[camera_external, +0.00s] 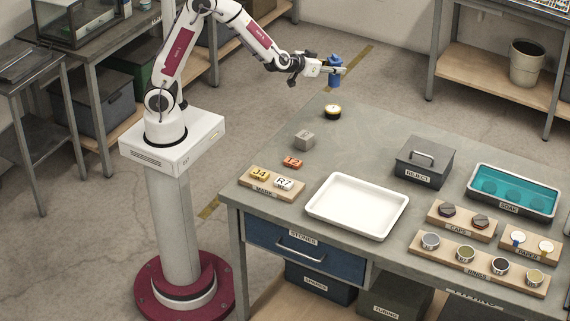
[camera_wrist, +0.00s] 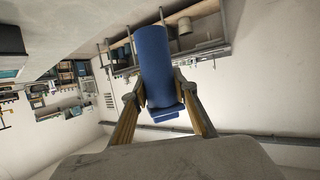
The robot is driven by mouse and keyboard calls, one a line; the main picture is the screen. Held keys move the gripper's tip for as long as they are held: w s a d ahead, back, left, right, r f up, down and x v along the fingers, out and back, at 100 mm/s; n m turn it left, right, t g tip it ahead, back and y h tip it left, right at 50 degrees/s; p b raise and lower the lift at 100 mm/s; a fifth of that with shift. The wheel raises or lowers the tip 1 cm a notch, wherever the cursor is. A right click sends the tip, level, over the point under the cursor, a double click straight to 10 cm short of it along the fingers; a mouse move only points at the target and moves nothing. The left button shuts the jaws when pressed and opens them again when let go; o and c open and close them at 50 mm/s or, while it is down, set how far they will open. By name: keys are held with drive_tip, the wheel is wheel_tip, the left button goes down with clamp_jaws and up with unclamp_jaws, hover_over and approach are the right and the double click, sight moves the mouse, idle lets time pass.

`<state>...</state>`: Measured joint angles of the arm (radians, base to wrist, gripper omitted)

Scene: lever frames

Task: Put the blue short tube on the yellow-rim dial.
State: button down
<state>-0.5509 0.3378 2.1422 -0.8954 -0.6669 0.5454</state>
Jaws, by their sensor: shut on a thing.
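My gripper (camera_external: 333,71) is shut on the blue short tube (camera_external: 334,76) and holds it in the air, above the far left corner of the workbench. The tube also fills the middle of the wrist view (camera_wrist: 156,62), between my two fingers. The yellow-rim dial (camera_external: 333,111) is a small round dial with a dark side and pale face, lying near the bench's far left corner. In the external view it appears below the held tube, apart from it. The dial does not show in the wrist view.
The bench (camera_external: 375,140) also bears a grey cube (camera_external: 304,141), an orange tag (camera_external: 292,162), a MARK rack (camera_external: 257,187), a white tray (camera_external: 315,207), a REJECT box (camera_external: 405,171), a teal SOAK bath (camera_external: 475,190) and labelled wooden racks (camera_external: 446,252). Bench surface around the dial is clear.

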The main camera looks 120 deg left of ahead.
sight(334, 81)
drive_tip(key=shift+f, duration=2.95)
drive_tip(key=shift+f, duration=1.85)
drive_tip(key=shift+f, duration=0.2)
drive_tip(key=c, duration=1.6)
unclamp_jaws()
drive_tip(key=shift+r, duration=0.15)
drive_tip(key=shift+d+r, duration=0.1)
drive_tip(key=shift+d, duration=0.05)
drive_tip(key=shift+v, duration=5.85)
